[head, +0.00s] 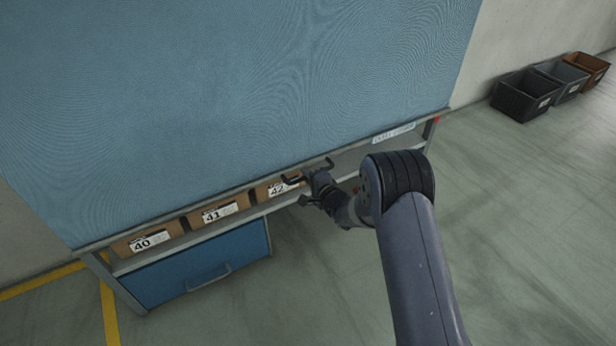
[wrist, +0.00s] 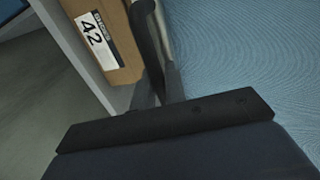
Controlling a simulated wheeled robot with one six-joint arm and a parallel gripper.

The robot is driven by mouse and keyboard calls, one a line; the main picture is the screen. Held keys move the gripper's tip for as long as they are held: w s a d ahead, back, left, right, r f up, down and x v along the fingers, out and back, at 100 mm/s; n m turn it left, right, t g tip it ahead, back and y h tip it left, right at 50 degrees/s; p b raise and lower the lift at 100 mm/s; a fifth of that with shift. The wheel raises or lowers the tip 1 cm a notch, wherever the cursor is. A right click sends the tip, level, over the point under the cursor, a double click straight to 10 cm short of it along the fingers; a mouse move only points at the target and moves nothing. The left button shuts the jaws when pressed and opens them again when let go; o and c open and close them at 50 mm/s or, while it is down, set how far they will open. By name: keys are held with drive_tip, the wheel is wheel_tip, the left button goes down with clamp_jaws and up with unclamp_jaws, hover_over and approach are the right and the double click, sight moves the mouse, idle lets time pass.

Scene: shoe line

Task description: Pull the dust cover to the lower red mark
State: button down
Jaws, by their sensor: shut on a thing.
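The dust cover (head: 250,90) is a large blue sheet hanging over the front of a shelf rack. A grey bar runs along its lower edge, with a dark handle (head: 291,181) near the middle. My gripper (head: 312,176) is shut on the handle. A red mark (head: 437,119) shows on the rack's right post, just below the bar's right end.
Boxes labelled 40 (head: 146,240), 41 (head: 215,213) and 42 (head: 276,188) sit on a shelf just below the cover's edge. A blue drawer (head: 200,268) is beneath. Bins (head: 523,98) stand along the right wall. The floor at right is clear.

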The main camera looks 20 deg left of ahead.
wheel_tip(320, 180, down, 7)
drive_tip(key=b, duration=0.4)
drive_tip(key=shift+f, duration=0.1)
drive_tip(key=c, duration=1.5)
unclamp_jaws()
drive_tip(key=shift+c, duration=0.2)
drive_tip(key=p+v, duration=0.2)
drive_tip(key=v, duration=0.9)
drive_tip(key=shift+p, duration=0.35)
drive_tip(key=shift+a, duration=0.1)
